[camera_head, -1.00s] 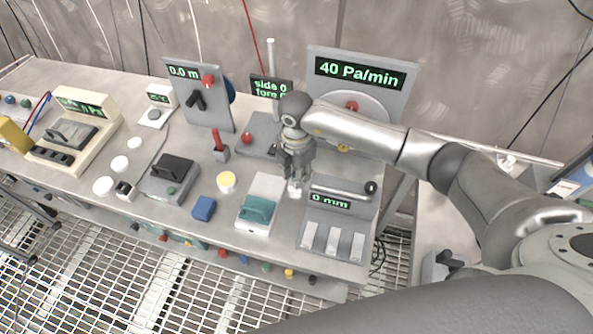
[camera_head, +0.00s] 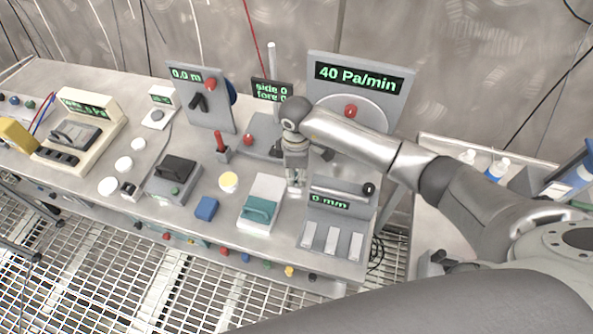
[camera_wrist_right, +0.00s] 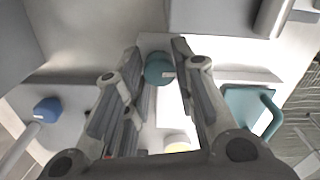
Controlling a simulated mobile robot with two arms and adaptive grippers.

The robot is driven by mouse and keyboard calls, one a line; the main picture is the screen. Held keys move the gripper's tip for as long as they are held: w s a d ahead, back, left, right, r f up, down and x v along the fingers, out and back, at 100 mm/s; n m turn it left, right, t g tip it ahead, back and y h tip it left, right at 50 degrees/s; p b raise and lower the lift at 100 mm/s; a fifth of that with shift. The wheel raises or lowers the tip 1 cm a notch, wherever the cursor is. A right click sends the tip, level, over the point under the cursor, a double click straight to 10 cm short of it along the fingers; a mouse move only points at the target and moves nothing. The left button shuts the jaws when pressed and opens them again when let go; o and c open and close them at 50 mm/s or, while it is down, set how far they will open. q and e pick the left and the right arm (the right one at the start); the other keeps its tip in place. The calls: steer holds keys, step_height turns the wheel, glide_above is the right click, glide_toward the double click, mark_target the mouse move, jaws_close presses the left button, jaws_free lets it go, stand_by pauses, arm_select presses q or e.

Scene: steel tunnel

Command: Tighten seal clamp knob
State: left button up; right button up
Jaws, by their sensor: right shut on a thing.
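A round teal knob (camera_wrist_right: 158,70) with a small pale mark stands between the fingertips of my right gripper (camera_wrist_right: 158,66) in the right wrist view. The fingers are shut on it from both sides. In the head view my right gripper (camera_head: 295,187) points down at the bench, behind the teal clamp handle (camera_head: 260,210) and left of the box reading 0 mm (camera_head: 330,201). The knob is hidden there by the gripper. The teal handle also shows at the right in the wrist view (camera_wrist_right: 248,108). My left gripper is not in view.
A large panel reading 40 Pa/min (camera_head: 360,76) stands behind my right arm. A blue knob (camera_wrist_right: 47,110) is near the left finger in the wrist view.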

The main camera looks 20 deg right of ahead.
mark_target(296, 176)
steer(key=shift+m, duration=0.4)
steer(key=o, duration=1)
steer(key=shift+o, duration=0.2)
step_height(296, 176, up, 12)
stand_by(0.5)
